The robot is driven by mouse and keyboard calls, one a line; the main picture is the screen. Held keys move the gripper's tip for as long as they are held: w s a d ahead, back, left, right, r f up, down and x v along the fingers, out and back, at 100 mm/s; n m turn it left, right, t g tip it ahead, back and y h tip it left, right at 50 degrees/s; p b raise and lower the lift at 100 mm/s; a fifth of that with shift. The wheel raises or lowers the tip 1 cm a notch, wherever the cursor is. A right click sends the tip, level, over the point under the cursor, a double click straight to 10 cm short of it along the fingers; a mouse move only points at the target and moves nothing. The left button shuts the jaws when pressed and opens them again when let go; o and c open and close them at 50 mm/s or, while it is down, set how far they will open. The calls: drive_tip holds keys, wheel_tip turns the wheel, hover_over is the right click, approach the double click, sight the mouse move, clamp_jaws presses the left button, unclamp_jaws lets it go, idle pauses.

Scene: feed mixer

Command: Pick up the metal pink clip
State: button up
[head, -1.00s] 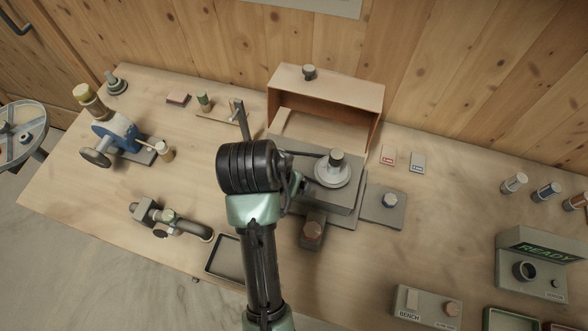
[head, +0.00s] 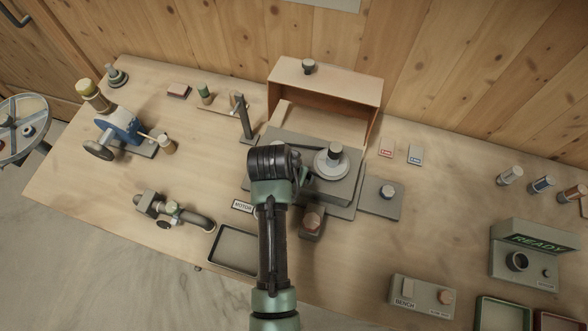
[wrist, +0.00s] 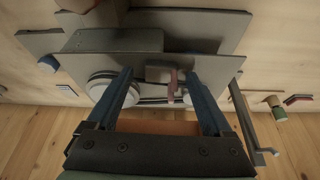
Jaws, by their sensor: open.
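A small pink clip (wrist: 172,83) shows in the wrist view, upright beside a grey block on the grey machine plate (wrist: 215,67). My gripper (wrist: 160,80) is open in the wrist view. Its two blue fingers reach toward the machine, and the clip appears between them, closer to the right finger. Nothing is held, and I cannot tell how much depth separates the fingertips from the clip. In the head view my arm covers the gripper and the clip; the machine's plate (head: 350,195) shows beside the arm.
A thin upright post (head: 243,118) stands behind to the left. An open wooden box (head: 325,90) is at the back. An empty black tray (head: 232,250) lies in front.

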clamp_jaws()
idle(0.3)
